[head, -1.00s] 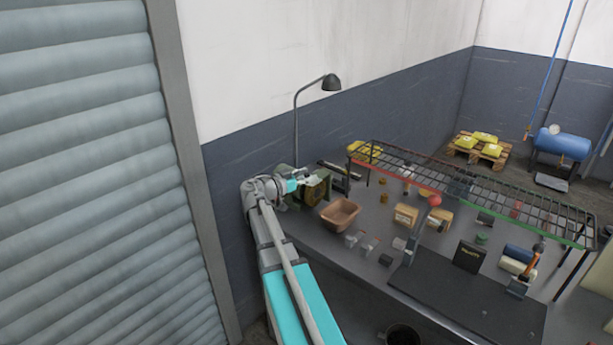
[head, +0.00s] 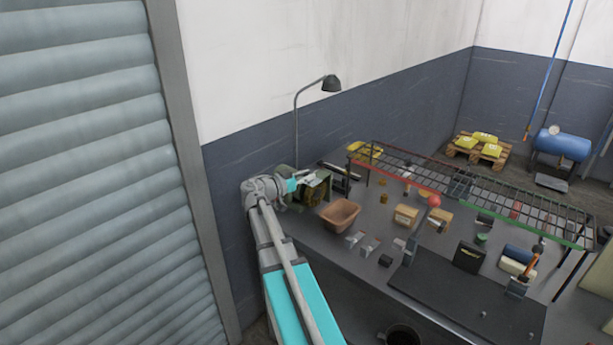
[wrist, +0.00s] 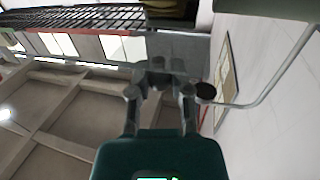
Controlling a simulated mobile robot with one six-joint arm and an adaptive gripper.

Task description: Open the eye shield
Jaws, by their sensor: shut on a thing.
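The bench grinder (head: 316,196), green-grey, stands at the far left end of the workbench. My gripper (head: 306,176) is at its upper front, where the eye shield is. In the wrist view my gripper (wrist: 160,78) has its fingers close together at the picture's centre. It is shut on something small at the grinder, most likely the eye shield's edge. The shield itself is too small and too covered by the fingers to make out clearly, so its exact angle cannot be told.
A lamp (head: 331,83) on a thin pole rises behind the grinder. A brown bin (head: 340,214) stands right of it. A wire rack (head: 470,190) spans the bench's back, with boxes and small parts below. A grey shutter (head: 85,180) is at the left.

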